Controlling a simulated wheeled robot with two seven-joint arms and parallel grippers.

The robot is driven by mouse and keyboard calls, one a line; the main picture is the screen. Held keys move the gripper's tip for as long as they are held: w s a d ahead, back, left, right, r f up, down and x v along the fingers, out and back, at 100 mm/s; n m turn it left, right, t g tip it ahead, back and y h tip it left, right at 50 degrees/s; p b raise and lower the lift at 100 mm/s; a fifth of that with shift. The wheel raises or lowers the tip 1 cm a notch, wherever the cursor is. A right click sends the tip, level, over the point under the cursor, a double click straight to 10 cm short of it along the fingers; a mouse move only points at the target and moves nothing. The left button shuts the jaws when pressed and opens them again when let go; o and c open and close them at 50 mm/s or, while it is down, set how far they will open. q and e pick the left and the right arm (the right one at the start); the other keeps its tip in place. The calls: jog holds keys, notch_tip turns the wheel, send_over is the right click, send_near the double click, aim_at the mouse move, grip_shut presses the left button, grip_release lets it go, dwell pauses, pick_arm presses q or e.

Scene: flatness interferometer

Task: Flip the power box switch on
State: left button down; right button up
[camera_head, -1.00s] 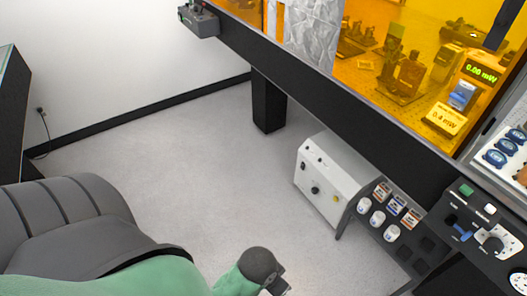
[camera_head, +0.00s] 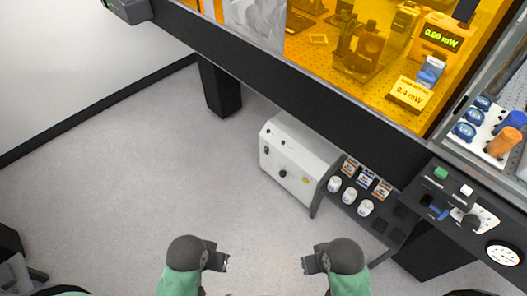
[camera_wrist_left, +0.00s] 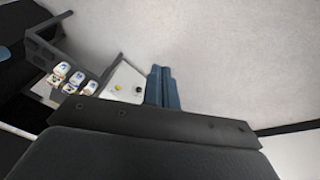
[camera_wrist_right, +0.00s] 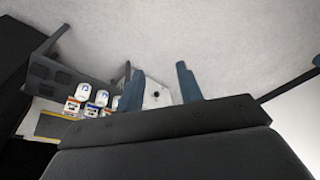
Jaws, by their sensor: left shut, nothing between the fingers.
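The white power box (camera_head: 290,172) stands low under the bench edge in the head view, its panel facing the open floor. The panel carries a small dark switch-like part (camera_head: 267,150) at its left, a black knob (camera_head: 283,173) and a yellow button (camera_head: 306,181); the switch position is too small to tell. My left gripper (camera_head: 224,262) is shut and empty, in front of the box and apart from it. My right gripper (camera_head: 306,264) is open and empty, also short of it. Part of the box shows beyond the fingers in the left wrist view (camera_wrist_left: 125,80) and right wrist view (camera_wrist_right: 157,88).
A dark rack (camera_head: 335,205) with several white-capped bottles adjoins the box on its right. A black bench leg (camera_head: 220,90) stands behind left. The dark bench edge (camera_head: 290,88) overhangs the box. A control panel (camera_head: 455,205) is at the right. The floor (camera_head: 130,170) at left is clear.

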jog(key=shift+w+r, duration=0.15)
jog(key=shift+w, duration=0.1)
jog(key=shift+a, duration=0.1)
